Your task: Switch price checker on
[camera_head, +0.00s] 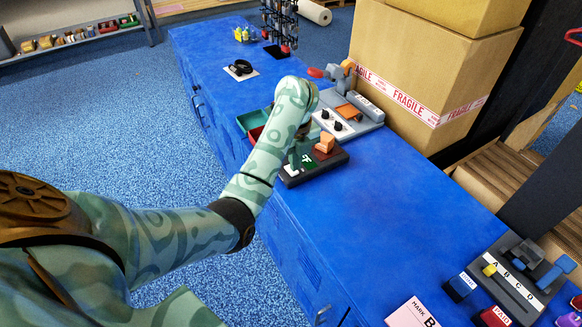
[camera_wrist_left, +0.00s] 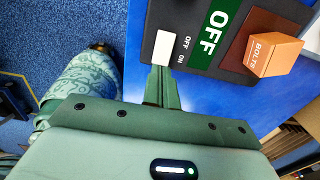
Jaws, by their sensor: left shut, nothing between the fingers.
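The price checker (camera_head: 333,162) is a dark flat unit on the blue bench, and it also shows in the left wrist view (camera_wrist_left: 205,62). Its green display (camera_wrist_left: 213,33) reads OFF. Beside the display is a white switch (camera_wrist_left: 164,54) with small OFF and ON labels. An orange block marked BOLTS (camera_wrist_left: 273,54) sits on its brown pad. My left gripper (camera_wrist_left: 163,78) is shut and empty, with its fingertips at the end of the white switch nearest the ON label. I cannot tell whether they touch it. In the head view my left arm partly hides the checker. My right gripper is out of view.
A grey unit with black knobs (camera_head: 347,124) stands just behind the checker, before a large FRAGILE carton (camera_head: 425,75). A green tray (camera_head: 250,119) lies left of my wrist. Stamps in a lettered rack (camera_head: 515,283) and a pink card (camera_head: 411,315) lie nearer. The bench middle (camera_head: 390,210) is clear.

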